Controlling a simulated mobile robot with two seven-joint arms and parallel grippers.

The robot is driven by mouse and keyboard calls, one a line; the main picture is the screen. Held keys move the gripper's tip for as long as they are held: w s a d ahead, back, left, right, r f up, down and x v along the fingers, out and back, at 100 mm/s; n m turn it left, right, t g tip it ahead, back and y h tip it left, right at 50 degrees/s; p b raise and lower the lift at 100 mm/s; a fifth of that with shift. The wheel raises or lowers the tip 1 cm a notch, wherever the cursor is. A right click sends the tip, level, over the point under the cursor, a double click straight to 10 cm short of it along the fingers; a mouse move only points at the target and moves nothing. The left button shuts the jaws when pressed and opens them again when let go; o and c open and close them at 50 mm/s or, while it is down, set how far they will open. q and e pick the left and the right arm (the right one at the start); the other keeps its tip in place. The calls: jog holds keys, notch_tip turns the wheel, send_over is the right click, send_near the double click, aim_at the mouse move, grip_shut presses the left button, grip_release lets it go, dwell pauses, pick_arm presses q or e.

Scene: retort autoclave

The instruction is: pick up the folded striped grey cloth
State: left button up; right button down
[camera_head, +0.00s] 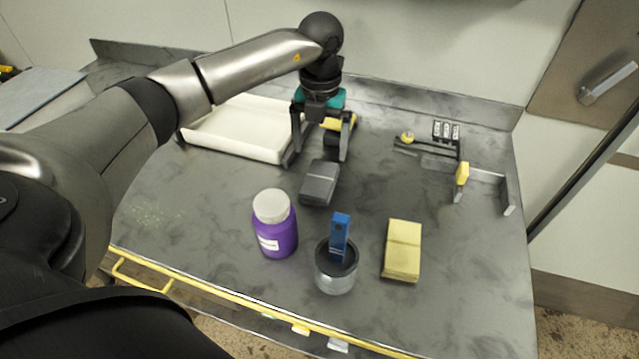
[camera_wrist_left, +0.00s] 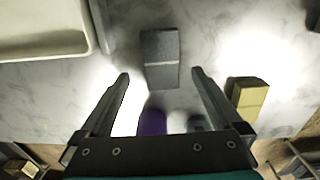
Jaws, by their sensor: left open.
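The folded grey cloth (camera_head: 319,183) lies on the grey worktop as a small dark block with a lighter stripe across it. It also shows in the left wrist view (camera_wrist_left: 160,58), at the top centre. My left gripper (camera_head: 317,160) points down just behind the cloth in the head view, open and empty. In the left wrist view its fingertips (camera_wrist_left: 161,74) stand apart to either side of the cloth's near end. No contact shows, and the exact height above the cloth cannot be told. My right gripper is not in view.
A white tray (camera_head: 235,132) lies left of the gripper. A purple bottle (camera_head: 277,233), a grey cup (camera_head: 336,279) with a blue tool (camera_head: 340,236), and a yellow block (camera_head: 403,250) stand in front. Dark fixtures (camera_head: 430,147) lie at right. The worktop right of the cloth is clear.

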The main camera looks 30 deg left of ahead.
aim_at(320, 177)
pick_arm(q)
notch_tip(320, 177, down, 2)
jog(key=shift+f, duration=0.25)
jog(key=f, duration=0.5)
jog(key=shift+s+d+f+b, duration=0.1)
jog(key=shift+s+d+b, duration=0.1)
jog(key=shift+s+b, duration=0.15)
jog(key=c, duration=1.2)
notch_tip(320, 177, up, 20)
jog(key=shift+r+p, duration=0.15)
jog(key=shift+p, duration=1.05)
